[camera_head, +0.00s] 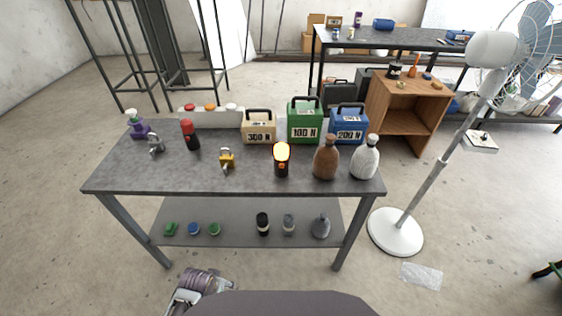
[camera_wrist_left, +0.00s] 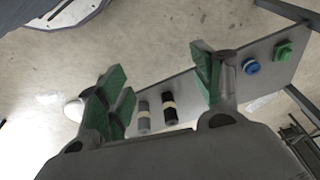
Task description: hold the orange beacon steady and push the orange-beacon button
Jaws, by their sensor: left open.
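The orange beacon (camera_head: 281,160) stands upright on the grey workbench (camera_head: 250,180), near its front edge and right of the middle. It has a dark body and a brightly glowing orange-yellow top. Its button is too small to make out clearly. My left gripper (camera_wrist_left: 160,92) shows in the left wrist view with its green-padded fingers spread and nothing between them. In the head view part of my left arm's end (camera_head: 198,287) shows low, in front of the bench and well away from the beacon. The beacon is not seen in the wrist view. My right gripper is not in view.
A yellow padlock (camera_head: 227,160) stands left of the beacon, and a brown bottle (camera_head: 326,158) and white bottle (camera_head: 365,158) close on its right. Boxes, including a green one (camera_head: 304,122), stand behind. A red-topped beacon (camera_head: 190,134) is farther left. The lower shelf (camera_head: 180,210) holds small items.

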